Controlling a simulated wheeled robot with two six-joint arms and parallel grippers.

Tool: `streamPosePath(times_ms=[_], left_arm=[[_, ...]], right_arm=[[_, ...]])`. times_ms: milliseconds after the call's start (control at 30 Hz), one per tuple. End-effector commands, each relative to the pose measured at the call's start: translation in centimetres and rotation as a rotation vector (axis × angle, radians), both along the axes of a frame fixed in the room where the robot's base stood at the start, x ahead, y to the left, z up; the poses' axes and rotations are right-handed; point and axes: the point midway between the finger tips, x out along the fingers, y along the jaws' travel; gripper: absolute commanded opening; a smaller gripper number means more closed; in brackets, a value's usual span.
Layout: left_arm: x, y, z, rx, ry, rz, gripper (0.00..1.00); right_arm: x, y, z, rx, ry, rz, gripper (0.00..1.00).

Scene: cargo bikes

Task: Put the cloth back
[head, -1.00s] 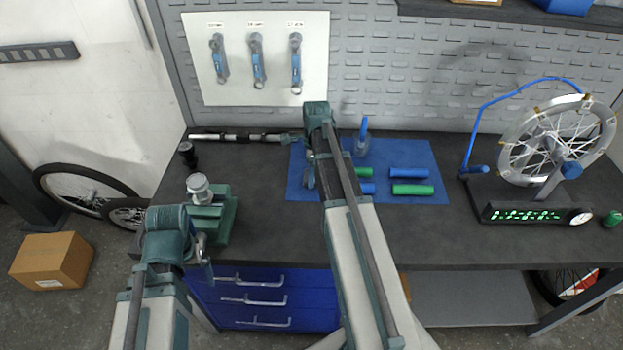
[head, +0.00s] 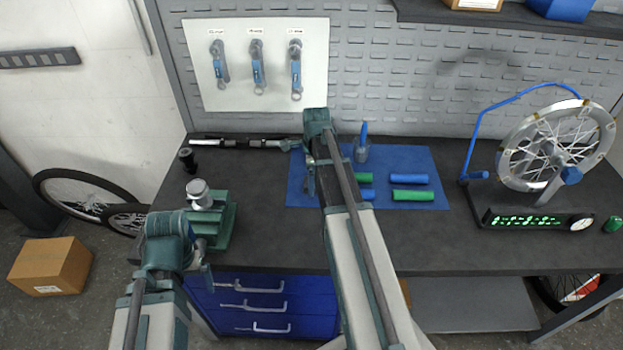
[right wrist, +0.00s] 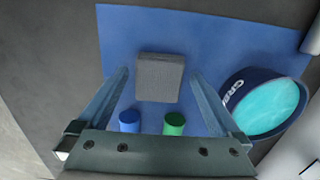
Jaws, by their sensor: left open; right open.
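A folded grey cloth (right wrist: 160,77) lies on the blue mat (right wrist: 215,30) in the right wrist view. The open fingers of my right gripper (right wrist: 160,100) frame it from either side, apart from it. In the head view, my right gripper (head: 309,180) points down over the left part of the mat (head: 425,157), and the cloth is hidden there behind my right arm. My left gripper (head: 204,270) hangs at the bench's front edge near the green vise, open and away from the cloth.
Blue (head: 408,179) and green (head: 413,195) grips lie on the mat. A tub with cyan contents (right wrist: 262,103) stands beside my right fingers. A green vise (head: 222,225), a wheel stand (head: 535,220) and a wall tool board (head: 230,90) are around.

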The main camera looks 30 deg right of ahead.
Motion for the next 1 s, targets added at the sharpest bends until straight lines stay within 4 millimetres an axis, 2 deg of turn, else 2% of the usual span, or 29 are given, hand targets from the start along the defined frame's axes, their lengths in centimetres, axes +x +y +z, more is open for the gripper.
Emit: streamPosePath(times_ms=[267, 800, 1000], left_arm=[[0.0, 0.0, 3.1, 0.0, 0.0, 0.0, 1.0], [0.0, 0.0, 11.0, 0.0, 0.0, -0.001, 1.0], [0.0, 0.0, 12.0, 0.0, 0.0, -0.002, 1.0]], right_arm=[[-0.1, -0.1, 3.1, 0.0, 0.0, 0.0, 1.0], [-0.3, -0.5, 11.0, 0.0, 0.0, 0.0, 1.0], [-0.4, -0.6, 12.0, 0.0, 0.0, 0.0, 1.0]])
